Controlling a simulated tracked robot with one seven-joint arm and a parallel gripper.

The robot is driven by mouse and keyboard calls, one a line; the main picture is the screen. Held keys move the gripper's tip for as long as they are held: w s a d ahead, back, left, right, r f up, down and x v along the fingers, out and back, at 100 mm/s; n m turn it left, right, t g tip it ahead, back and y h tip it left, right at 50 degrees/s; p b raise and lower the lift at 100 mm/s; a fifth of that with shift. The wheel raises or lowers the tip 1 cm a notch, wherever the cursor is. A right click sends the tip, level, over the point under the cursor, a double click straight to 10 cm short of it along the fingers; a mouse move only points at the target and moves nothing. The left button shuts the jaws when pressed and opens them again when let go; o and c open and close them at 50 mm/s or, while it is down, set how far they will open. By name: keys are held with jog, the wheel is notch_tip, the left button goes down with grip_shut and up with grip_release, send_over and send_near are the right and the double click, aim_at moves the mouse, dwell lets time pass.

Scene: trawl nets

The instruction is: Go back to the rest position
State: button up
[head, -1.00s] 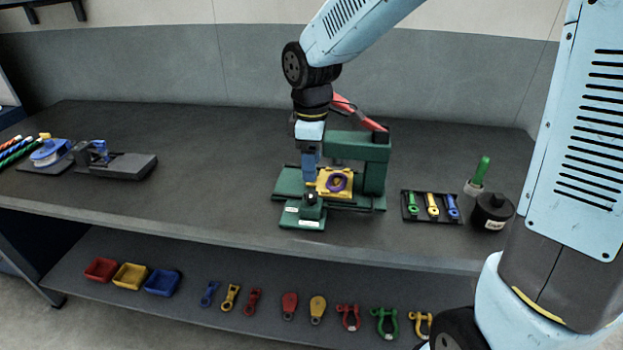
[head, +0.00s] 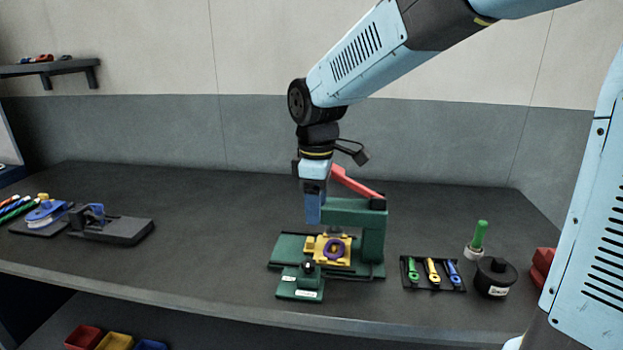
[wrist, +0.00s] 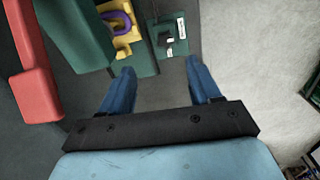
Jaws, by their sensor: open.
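My gripper (head: 313,216) hangs pointing down above the green press-like machine (head: 372,235), just left of its upright part. In the wrist view its two blue fingers (wrist: 156,88) are spread apart with nothing between them. The machine has a red lever (head: 357,183).
A black device (head: 112,228) stands at the left. The bench between is clear. Bins (head: 84,337) sit on the shelf below.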

jog(key=s+d+r+m+t, duration=0.2)
jog(key=s+d+m, duration=0.5)
jog(key=d, duration=0.4)
jog(key=s+d+r+m+t, duration=0.3)
jog(key=s+d+m, duration=0.4)
jog(key=d, duration=0.5)
jog(key=shift+s+r+m, duration=0.25)
jog(key=shift+r+m, duration=0.55)
jog(key=shift+m, duration=0.1)
